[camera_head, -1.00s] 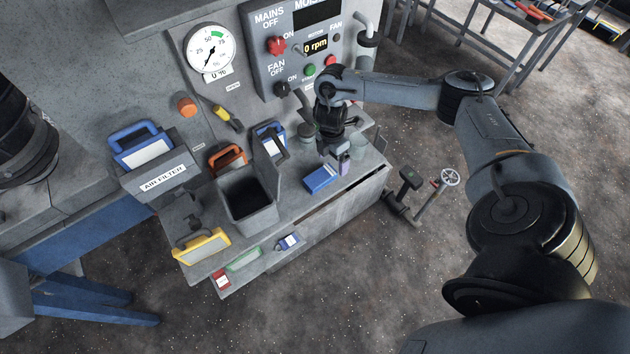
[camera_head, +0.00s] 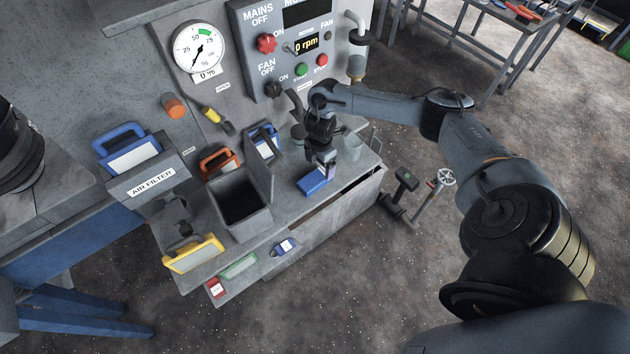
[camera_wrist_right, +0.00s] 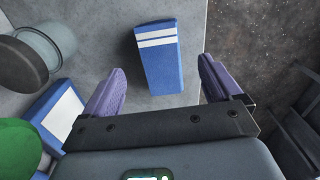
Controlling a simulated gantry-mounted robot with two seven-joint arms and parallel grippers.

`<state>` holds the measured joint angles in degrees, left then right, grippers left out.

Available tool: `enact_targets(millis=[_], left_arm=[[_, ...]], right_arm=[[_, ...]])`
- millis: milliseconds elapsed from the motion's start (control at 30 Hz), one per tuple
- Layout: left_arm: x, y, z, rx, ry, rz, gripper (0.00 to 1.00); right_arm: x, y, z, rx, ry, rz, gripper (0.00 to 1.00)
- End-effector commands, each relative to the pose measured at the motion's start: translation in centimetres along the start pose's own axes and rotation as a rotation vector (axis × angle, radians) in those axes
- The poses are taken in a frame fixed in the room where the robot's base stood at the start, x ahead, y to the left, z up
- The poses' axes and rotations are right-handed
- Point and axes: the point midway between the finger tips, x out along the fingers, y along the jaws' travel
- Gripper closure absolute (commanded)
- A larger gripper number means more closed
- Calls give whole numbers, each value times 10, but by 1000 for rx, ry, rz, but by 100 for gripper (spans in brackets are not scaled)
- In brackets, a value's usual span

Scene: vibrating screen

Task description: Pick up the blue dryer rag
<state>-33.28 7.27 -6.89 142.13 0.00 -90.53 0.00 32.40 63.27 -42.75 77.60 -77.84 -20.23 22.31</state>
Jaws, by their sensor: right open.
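The blue dryer rag (camera_head: 313,185) lies on the grey bench top near its front edge, to the right of the open grey bin. In the right wrist view it is a blue block with two white stripes (camera_wrist_right: 159,62). My right gripper (camera_head: 327,171) is just above and beside the rag, pointing down. In the wrist view its purple fingers are spread wide (camera_wrist_right: 161,70), with the rag lying between and ahead of them. The gripper is open and empty. My left gripper is not in view.
An open grey bin (camera_head: 213,222) stands left of the rag. A blue-framed panel (camera_head: 262,142) leans behind it. Orange (camera_head: 218,160) and yellow-framed (camera_head: 193,256) filters sit further left.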

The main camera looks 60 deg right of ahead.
Motion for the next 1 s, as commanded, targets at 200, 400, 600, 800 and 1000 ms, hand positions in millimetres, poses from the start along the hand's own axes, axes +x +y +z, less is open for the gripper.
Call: enact_targets(millis=[200,400,600,800,1000], left_arm=[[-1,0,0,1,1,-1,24],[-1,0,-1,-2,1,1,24],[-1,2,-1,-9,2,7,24],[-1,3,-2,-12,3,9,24],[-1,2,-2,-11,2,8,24]], right_arm=[[23,-2,-1,1,1,-4,8],[50,-1,0,1,0,-2,8],[62,-1,0,-1,-1,-1,8],[62,-1,0,-1,-1,0,8],[62,-1,0,-1,-1,0,36]])
